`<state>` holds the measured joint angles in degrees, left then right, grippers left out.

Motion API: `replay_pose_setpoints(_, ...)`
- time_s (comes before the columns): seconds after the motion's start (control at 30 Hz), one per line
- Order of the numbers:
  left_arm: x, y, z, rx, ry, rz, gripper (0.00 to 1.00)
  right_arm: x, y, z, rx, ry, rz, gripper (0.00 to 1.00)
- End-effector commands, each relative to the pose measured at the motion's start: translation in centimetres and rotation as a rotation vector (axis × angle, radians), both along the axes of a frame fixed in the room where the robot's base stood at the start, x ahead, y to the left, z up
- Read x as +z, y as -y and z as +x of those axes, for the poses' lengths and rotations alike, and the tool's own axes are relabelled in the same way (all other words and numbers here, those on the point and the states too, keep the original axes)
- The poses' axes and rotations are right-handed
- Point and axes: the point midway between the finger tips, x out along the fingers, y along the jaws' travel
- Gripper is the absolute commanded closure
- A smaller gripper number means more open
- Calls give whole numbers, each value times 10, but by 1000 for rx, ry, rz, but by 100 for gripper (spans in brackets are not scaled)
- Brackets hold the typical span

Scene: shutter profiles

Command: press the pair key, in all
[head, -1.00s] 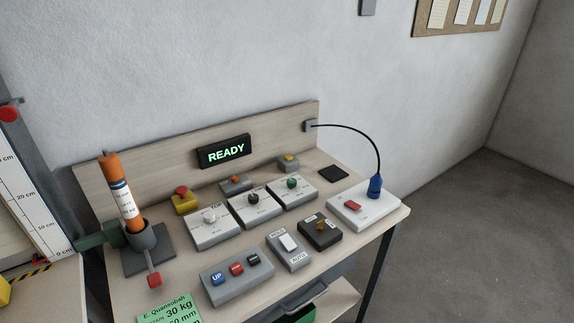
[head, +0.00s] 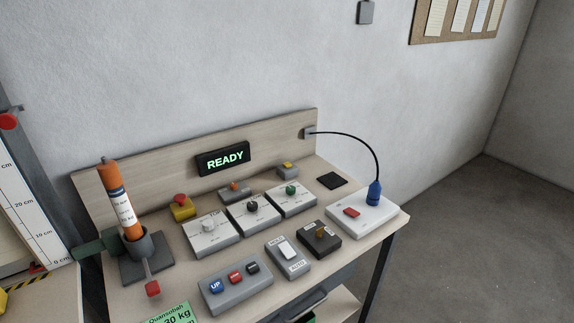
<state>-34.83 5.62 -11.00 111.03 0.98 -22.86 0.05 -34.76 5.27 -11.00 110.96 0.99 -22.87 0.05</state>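No key in the head view has a readable pair label. A red key (head: 352,212) sits on a white box (head: 376,219) at the right end of the bench, beside a blue plug-like piece (head: 374,193) on a black cable. A grey box (head: 238,296) at the front has blue, red and black keys; the blue one reads UP. A small grey box with an orange button (head: 234,186) stands behind three white dial boxes. The display (head: 223,158) reads READY. Neither gripper is in view.
An orange cylinder (head: 121,200) stands in a grey holder at the left. The cable arches above the right end. Open floor lies to the right.

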Motion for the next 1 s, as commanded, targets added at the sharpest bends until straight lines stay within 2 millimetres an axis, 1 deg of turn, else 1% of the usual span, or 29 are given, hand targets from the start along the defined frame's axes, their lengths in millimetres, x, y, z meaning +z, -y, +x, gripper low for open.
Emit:
replay_pose_setpoints(0.03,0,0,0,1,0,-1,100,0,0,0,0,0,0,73)
replay_pose_setpoints(0.23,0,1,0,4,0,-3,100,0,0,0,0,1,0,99)
replay_pose_setpoints(1.0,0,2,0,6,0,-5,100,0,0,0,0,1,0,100)
